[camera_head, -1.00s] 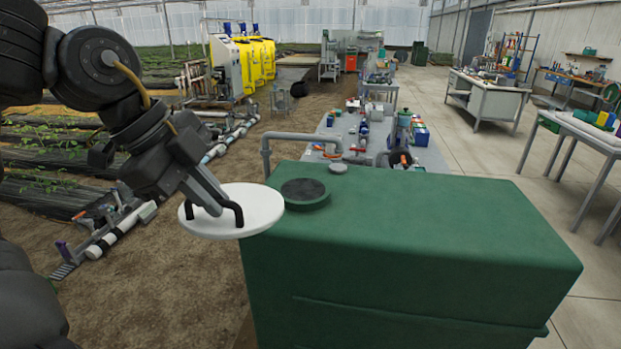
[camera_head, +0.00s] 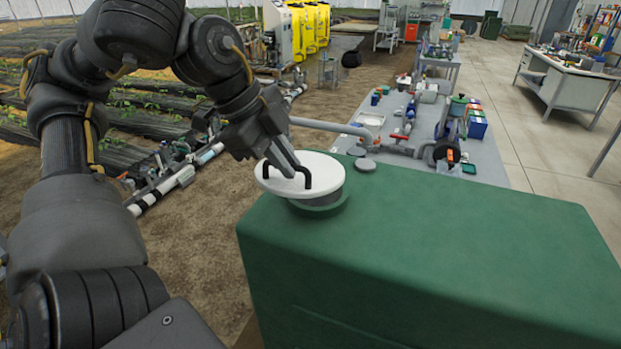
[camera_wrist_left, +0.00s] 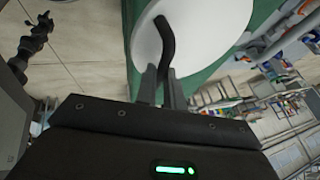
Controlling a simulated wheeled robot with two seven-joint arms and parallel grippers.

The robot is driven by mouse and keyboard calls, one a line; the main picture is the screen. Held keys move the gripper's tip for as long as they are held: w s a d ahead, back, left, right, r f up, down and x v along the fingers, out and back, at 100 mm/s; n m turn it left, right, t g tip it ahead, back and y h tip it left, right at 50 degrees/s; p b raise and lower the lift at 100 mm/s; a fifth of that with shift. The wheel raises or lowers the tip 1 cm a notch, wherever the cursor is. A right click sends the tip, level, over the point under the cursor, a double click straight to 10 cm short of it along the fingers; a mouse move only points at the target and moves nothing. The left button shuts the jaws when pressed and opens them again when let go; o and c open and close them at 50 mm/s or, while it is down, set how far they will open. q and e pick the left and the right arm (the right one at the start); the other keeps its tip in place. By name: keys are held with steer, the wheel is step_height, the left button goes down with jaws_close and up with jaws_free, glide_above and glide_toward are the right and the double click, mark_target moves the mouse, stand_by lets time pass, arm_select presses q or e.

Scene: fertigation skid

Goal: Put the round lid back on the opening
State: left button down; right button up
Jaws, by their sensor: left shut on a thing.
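The round white lid (camera_head: 318,172) has a black bar handle (camera_head: 290,180) on top. My left gripper (camera_head: 291,172) is shut on that handle, and the left wrist view also shows the fingers (camera_wrist_left: 163,85) on it. The lid is over the raised round opening (camera_head: 322,207) of the green tank (camera_head: 430,235). The lid hides the top of the opening, and the green collar shows below and to the right of it. I cannot tell whether the lid touches the collar. My right gripper is not in view in the head picture.
A grey pipe (camera_head: 335,126) runs behind the tank. The rest of the tank top is bare.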

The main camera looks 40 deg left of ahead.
arm_select(q)
steer(key=w+f, duration=0.1)
steer(key=w, duration=0.1)
steer(key=w+a+f, duration=0.1)
steer(key=f, duration=0.1)
steer(key=w+a+f+b, duration=0.1)
steer(key=w, duration=0.1)
steer(key=shift+w+f, duration=0.3)
steer(key=shift+w+a+f+b, duration=0.2)
steer(key=shift+w+f, duration=0.4)
steer(key=shift+f, duration=0.05)
steer(key=shift+w+a+f+b, duration=0.15)
steer(key=shift+w+f+b, duration=0.05)
steer(key=shift+w+f, duration=0.4)
steer(key=shift+w, duration=0.1)
steer(key=shift+f, duration=0.2)
step_height(320, 180, down, 2)
steer(key=shift+w+a+f+b, duration=0.1)
steer(key=shift+b, duration=0.4)
steer(key=shift+w+a+f, duration=0.1)
steer(key=shift+f, duration=0.5)
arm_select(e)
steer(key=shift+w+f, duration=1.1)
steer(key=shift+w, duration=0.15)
